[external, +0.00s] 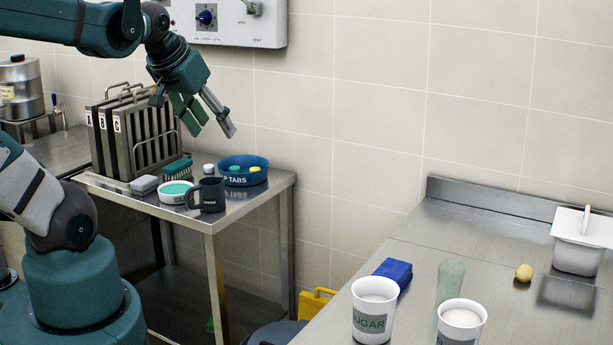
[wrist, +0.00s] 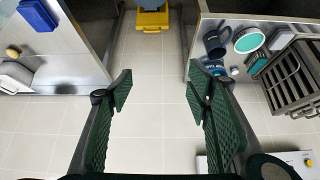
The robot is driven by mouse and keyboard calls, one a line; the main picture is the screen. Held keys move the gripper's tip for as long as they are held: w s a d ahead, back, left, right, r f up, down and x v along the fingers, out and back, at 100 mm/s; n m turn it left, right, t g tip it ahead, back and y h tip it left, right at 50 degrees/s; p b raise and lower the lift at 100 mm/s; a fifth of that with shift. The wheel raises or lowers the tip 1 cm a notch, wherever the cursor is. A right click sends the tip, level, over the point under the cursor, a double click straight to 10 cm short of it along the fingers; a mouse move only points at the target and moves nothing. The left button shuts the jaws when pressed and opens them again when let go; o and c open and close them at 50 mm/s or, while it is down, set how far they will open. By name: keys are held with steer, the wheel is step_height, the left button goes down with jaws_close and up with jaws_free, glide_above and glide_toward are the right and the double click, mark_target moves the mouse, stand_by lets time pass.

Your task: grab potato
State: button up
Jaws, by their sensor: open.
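The potato (external: 523,273) is small and yellow-brown. It lies on the right steel counter (external: 440,235) in the external view, just left of the white lidded container. In the wrist view the potato (wrist: 13,51) shows near the left edge. My gripper (external: 214,128) is raised above the small steel table at the left, far from the potato. It is open and empty.
On the right counter stand a white container (external: 580,243), a blue pack (external: 393,270), a clear glass (external: 450,280), a sugar cup (external: 374,308) and another white cup (external: 461,322). The small table holds a mug (external: 207,196), a blue bowl (external: 240,178) and a rack (external: 140,140).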

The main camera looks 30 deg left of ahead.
steer(key=w+d+r+m+g+h, duration=0.1)
steer(key=w+d+r+m, duration=0.1)
steer(key=w+d, duration=0.45)
steer(key=w+d+r+m+g, duration=0.1)
steer(key=w+d+r+m, duration=0.15)
steer(key=w+d, duration=0.4)
steer(key=w+d+f+m+g, duration=0.1)
steer(key=w+d+f, duration=0.1)
steer(key=w+d, duration=0.55)
steer(key=w+d+f+m+g, duration=0.1)
steer(key=w+d, duration=0.3)
steer(key=d, duration=0.6)
steer(key=m+g+y, duration=0.1)
steer(key=m+g, duration=0.2)
steer(key=m, duration=0.3)
glide_above(526, 267)
steer(key=f, duration=1.5)
steer(key=f+p, duration=0.1)
steer(key=f, duration=0.7)
steer(key=shift+w+a, duration=0.3)
steer(key=shift+a, duration=0.05)
steer(key=shift+s+d+f, duration=0.2)
steer(key=shift+d+f, duration=0.1)
steer(key=shift+d, duration=0.1)
